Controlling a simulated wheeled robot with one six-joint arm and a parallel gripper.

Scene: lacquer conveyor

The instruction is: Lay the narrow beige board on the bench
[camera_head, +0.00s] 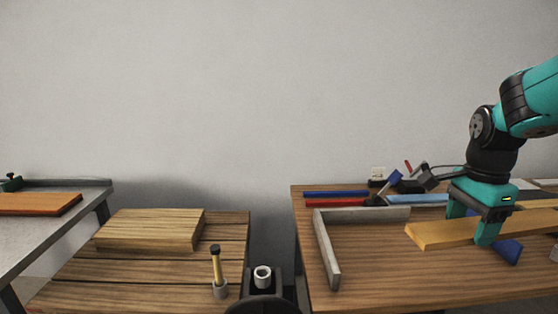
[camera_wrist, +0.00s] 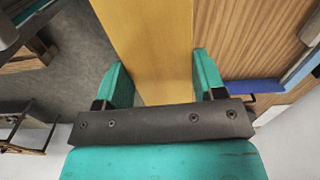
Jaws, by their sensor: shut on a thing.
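The narrow yellowish-beige board (camera_head: 436,233) is over the wooden bench (camera_head: 390,280) on the right, running left to right in the head view. My gripper (camera_head: 474,222) points down and is shut on the board, one finger on each long side. In the wrist view the board (camera_wrist: 148,35) passes between the two teal fingers of my gripper (camera_wrist: 160,75). The board looks level and close to the bench top; I cannot tell whether it touches. Its right end is cut off by the head view's edge.
A grey L-shaped stop (camera_head: 328,255) lies on the bench left of the board. Blue and red bars (camera_head: 335,200) and small tools lie at the back. A thick wooden block (camera_head: 150,228) lies on a slatted table at left; an orange board (camera_head: 38,203) is on a grey table.

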